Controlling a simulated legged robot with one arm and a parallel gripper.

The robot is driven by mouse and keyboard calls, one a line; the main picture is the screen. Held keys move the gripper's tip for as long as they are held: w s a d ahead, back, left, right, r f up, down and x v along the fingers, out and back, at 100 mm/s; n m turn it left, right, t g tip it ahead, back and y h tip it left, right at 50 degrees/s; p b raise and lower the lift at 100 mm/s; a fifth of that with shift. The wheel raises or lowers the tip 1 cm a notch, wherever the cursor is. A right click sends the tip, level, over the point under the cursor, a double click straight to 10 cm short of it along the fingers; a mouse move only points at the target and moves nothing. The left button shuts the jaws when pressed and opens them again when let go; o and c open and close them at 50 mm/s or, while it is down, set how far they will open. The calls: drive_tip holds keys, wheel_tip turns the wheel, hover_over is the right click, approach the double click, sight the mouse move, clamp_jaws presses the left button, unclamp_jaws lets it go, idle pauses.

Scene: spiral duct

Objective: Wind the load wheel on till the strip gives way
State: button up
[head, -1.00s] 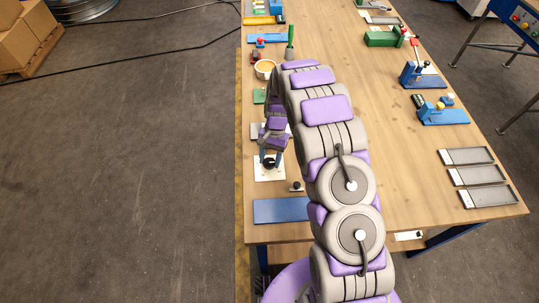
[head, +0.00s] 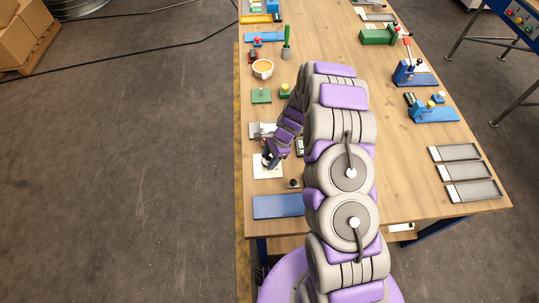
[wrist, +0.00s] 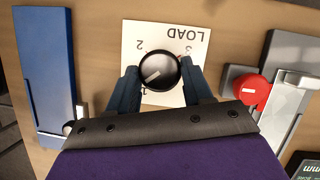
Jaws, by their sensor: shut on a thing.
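My gripper (wrist: 159,78) is shut on the wheel, with one dark blue finger on each side. In the head view my gripper (head: 269,158) is over the white plate (head: 267,172) near the table's left edge, hiding most of the wheel. A grey fixture with a red knob (wrist: 251,89) stands right of the plate in the wrist view. I cannot make out the strip.
A blue plate (head: 278,206) and a small black knob (head: 293,184) lie nearer me. A dark display (head: 300,147) is partly hidden by my arm. A bowl (head: 262,69) and green blocks (head: 261,96) stand beyond. Grey trays (head: 469,171) lie at right; mid-table is fairly clear.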

drive_tip(key=shift+r+m+t+p, duration=0.1)
drive_tip(key=shift+m+t+p, duration=0.2)
drive_tip(key=shift+m, duration=0.3)
drive_tip(key=o, duration=1)
drive_tip(key=shift+a, duration=0.1)
drive_tip(key=shift+p+v, duration=0.4)
drive_tip(key=shift+v, duration=8.2)
drive_tip(key=shift+s, duration=0.15)
